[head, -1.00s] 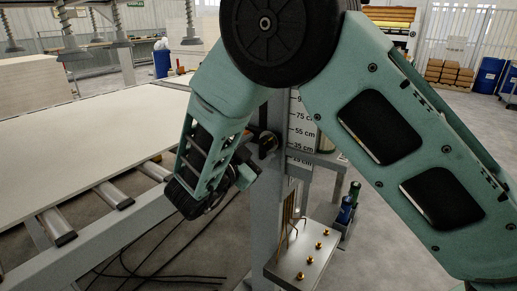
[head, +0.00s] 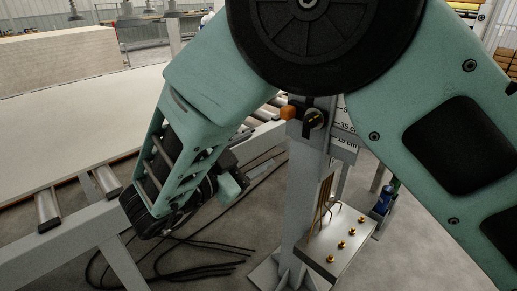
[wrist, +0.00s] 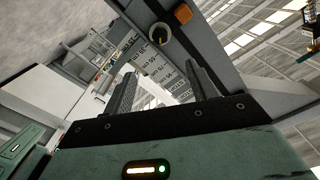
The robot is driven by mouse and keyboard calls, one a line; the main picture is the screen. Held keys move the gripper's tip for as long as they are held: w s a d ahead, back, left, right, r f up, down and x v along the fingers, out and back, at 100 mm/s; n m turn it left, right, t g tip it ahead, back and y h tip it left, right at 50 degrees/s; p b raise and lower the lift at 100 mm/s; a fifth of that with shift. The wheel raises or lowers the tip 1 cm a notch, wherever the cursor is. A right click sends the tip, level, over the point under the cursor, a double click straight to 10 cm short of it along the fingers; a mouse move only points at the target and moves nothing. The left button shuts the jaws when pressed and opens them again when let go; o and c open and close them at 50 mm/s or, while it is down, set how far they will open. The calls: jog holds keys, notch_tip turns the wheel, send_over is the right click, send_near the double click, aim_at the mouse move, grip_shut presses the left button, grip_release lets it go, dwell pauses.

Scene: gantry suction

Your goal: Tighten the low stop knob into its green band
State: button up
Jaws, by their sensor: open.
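A round black knob with a yellow mark (head: 314,119) sits on a clamp on the grey post, beside a small orange block (head: 288,112). It fits the low stop knob, but I read no label. In the wrist view the knob (wrist: 160,37) lies beyond the fingertips, between them and toward the top. I cannot make out a green band. My gripper (wrist: 160,68) is open and empty, its two dark fingers apart and not touching the knob. In the head view my gripper (head: 232,182) hangs left of the post, below the knob; its fingers are unclear there.
The grey post (head: 298,195) carries a cm scale (head: 345,130). A metal plate with brass fittings (head: 340,245) stands low beside it. A roller conveyor with a pale board (head: 70,125) is at left. Black cables (head: 180,255) lie on the floor.

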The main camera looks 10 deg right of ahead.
jog(key=n, duration=0.5)
send_near(308, 122)
jog(key=x, duration=0.8)
